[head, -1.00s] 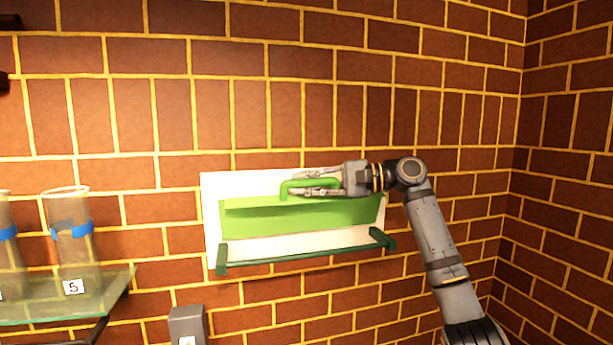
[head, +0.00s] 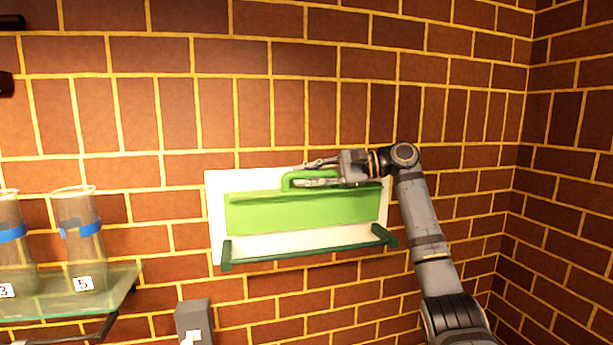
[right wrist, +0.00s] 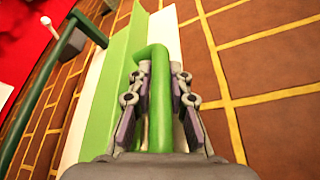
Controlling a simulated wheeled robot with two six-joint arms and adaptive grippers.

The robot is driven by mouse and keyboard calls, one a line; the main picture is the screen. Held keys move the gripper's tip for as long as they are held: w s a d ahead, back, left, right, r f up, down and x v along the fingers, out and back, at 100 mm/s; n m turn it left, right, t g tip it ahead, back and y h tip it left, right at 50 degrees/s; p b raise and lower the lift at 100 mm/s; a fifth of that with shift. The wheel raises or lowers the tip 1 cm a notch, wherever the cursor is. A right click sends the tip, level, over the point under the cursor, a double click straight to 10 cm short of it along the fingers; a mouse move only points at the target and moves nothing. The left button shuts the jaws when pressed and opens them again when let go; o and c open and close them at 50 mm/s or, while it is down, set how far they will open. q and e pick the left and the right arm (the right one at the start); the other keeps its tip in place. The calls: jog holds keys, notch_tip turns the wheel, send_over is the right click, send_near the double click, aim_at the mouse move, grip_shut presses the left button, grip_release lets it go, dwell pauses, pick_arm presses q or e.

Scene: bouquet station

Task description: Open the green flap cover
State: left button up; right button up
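The green flap cover (head: 305,214) sits in a white panel (head: 216,215) on the brick wall. It also shows edge-on in the right wrist view (right wrist: 108,95). Its bright green bar handle (head: 287,181) is near the top; the wrist view shows this handle (right wrist: 159,95) running between the two fingers. My right gripper (head: 312,173) comes in from the right, one finger above and one below the handle. My left gripper is in neither view.
A dark green rail (head: 305,254) runs along the panel's lower edge, sticking out at both ends. A glass shelf (head: 112,290) at the left holds glass vases (head: 82,250) with blue bands. A grey box (head: 194,318) is below the panel. Wall above is clear.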

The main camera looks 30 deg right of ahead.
jog(key=shift+o, duration=0.7)
jog(key=v, duration=1.2)
